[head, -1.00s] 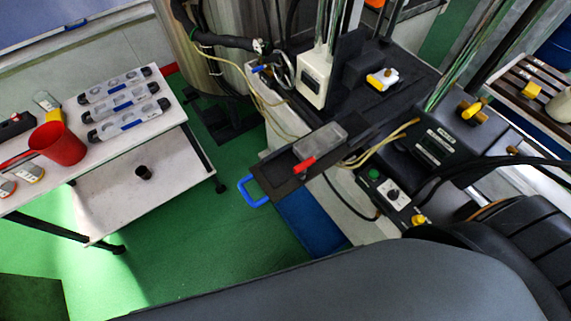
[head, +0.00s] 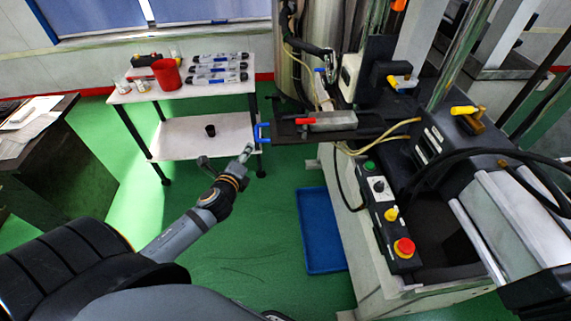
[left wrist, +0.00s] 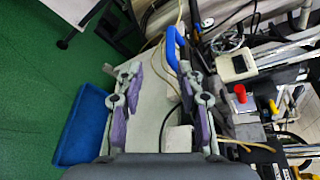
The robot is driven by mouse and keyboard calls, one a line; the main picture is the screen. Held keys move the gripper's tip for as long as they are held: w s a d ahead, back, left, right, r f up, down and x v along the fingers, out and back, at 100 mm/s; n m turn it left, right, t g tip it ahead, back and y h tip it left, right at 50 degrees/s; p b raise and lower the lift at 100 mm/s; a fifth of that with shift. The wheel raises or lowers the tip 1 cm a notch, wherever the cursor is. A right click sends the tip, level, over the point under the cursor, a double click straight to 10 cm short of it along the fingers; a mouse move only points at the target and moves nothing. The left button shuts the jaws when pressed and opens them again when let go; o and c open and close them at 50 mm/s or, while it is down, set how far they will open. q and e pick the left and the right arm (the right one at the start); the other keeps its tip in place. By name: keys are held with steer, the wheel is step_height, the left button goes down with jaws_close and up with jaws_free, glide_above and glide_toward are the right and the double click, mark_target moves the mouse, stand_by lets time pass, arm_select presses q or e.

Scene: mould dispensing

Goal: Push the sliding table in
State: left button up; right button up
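The sliding table (head: 287,130) is a dark plate sticking out leftward from the press in the head view. A grey metal block (head: 335,121) with a red handle (head: 304,121) lies on it. A blue handle (head: 262,133) is at its left end. My left gripper (head: 247,152) is just below and left of the blue handle. In the left wrist view the purple-padded fingers of the gripper (left wrist: 158,78) are spread with nothing held between them. The blue handle (left wrist: 172,48) shows beyond the right finger there; contact cannot be told. My right gripper is out of view.
A blue tray (head: 320,232) lies on the green floor beside the press. A control box with a red button (head: 404,248) is at right. Floor between is clear.

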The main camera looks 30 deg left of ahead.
mark_target(257, 133)
arm_select(q)
steer(key=shift+m+h, duration=0.3)
steer(key=x, duration=0.3)
steer(key=r+p+x, duration=0.1)
steer(key=x, duration=0.6)
steer(key=shift+w+d+r, duration=0.2)
steer(key=shift+w+r, duration=0.05)
steer(key=shift+w, duration=0.35)
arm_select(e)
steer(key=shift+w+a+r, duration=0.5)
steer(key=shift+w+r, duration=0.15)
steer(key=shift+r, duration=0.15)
arm_select(q)
steer(key=shift+f, duration=0.1)
jaws_close()
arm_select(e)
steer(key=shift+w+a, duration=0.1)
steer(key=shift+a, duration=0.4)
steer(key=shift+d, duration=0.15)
